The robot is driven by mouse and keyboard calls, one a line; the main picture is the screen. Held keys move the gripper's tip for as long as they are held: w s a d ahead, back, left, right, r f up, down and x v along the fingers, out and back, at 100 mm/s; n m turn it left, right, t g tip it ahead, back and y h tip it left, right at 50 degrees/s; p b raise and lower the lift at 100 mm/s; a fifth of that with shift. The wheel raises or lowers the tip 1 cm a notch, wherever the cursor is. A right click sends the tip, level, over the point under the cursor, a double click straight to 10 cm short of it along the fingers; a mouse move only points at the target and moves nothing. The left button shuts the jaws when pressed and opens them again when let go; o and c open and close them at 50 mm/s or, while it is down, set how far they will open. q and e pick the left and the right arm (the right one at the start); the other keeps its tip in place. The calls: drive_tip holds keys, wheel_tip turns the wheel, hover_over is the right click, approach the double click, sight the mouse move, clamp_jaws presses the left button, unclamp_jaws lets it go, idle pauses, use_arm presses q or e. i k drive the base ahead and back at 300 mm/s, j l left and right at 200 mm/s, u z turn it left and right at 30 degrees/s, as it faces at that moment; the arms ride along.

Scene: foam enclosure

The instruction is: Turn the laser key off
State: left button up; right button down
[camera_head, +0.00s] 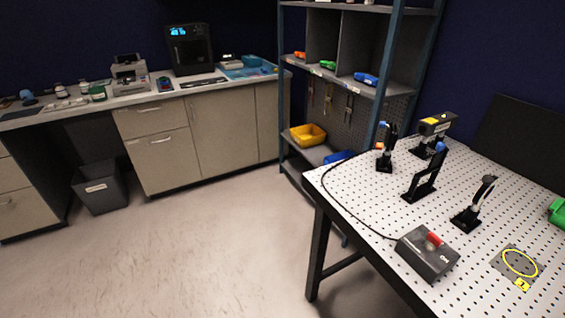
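A dark grey control box (427,257) sits near the front edge of the white perforated optical table (345,185). A black cable runs from the box along the table's left edge towards the back. A black laser-like unit with a yellow label (437,124) stands at the back of the table. Neither of my grippers shows in the head view.
Black optic mounts (423,180), (474,204) and (385,149) stand upright on the table. A yellow ring marking (520,263) lies at right, and a green object (557,212) at the right edge. Shelving (283,90) stands behind; open floor (190,240) lies left.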

sight(433, 239)
drive_tip(key=k+z, duration=0.1)
drive_tip(key=z, duration=0.75)
drive_tip(key=k+l+z, duration=0.1)
drive_tip(key=z, duration=0.3)
